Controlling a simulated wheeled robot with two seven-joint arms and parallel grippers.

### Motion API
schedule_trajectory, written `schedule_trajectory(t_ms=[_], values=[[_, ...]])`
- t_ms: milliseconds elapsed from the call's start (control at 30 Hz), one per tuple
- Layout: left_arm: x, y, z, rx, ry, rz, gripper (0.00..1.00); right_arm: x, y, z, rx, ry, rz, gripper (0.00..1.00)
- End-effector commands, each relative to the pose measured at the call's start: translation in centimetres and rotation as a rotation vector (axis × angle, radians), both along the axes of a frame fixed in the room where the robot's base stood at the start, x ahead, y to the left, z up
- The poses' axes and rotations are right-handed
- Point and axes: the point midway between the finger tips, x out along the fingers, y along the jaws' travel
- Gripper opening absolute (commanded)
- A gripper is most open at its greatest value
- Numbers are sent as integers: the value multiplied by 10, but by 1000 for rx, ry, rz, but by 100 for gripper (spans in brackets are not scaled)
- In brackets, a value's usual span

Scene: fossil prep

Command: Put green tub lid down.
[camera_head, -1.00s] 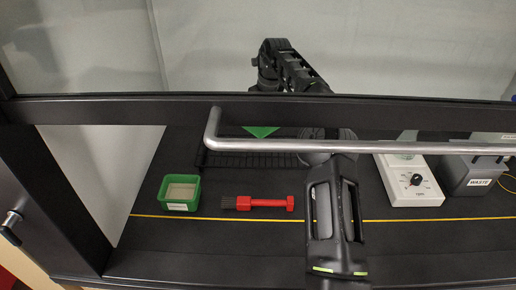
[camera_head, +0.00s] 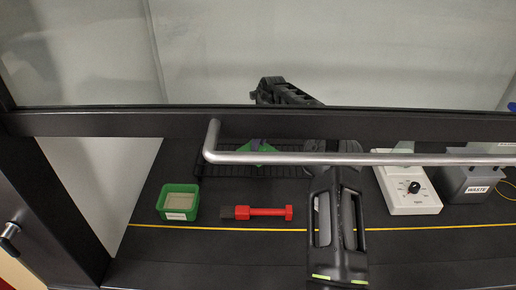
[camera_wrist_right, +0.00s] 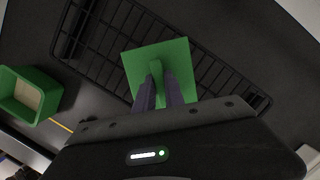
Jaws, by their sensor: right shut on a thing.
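The green tub lid (camera_head: 252,147) is a flat square with a raised grip bar. It is partly hidden behind the metal handle bar in the head view. My right gripper (camera_head: 258,142) is shut on the grip bar, as the right wrist view shows with its dark fingers (camera_wrist_right: 160,88) on the lid (camera_wrist_right: 180,58). The lid is over the black wire rack (camera_wrist_right: 103,42); I cannot tell whether it touches the rack. The open green tub (camera_head: 180,187) stands left of the rack, with pale contents. My left gripper is not in view.
A dark sash frame (camera_head: 100,123) and a metal handle bar (camera_head: 300,158) cross in front of the rack. A red-handled brush (camera_head: 265,211) lies right of the tub. A white device with a dial (camera_head: 405,205) and a grey waste box (camera_head: 468,186) stand at right.

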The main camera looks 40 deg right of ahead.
Motion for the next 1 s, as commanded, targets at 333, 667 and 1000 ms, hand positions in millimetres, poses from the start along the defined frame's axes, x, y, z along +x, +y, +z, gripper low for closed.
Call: schedule_trajectory(t_ms=[333, 667, 1000], values=[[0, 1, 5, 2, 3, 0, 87, 0, 0, -20, 0, -2, 0, 0], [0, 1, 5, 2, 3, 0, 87, 0, 0, -23, 0, 0, 1, 24], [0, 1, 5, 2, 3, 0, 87, 0, 1, -23, 1, 0, 0, 36]])
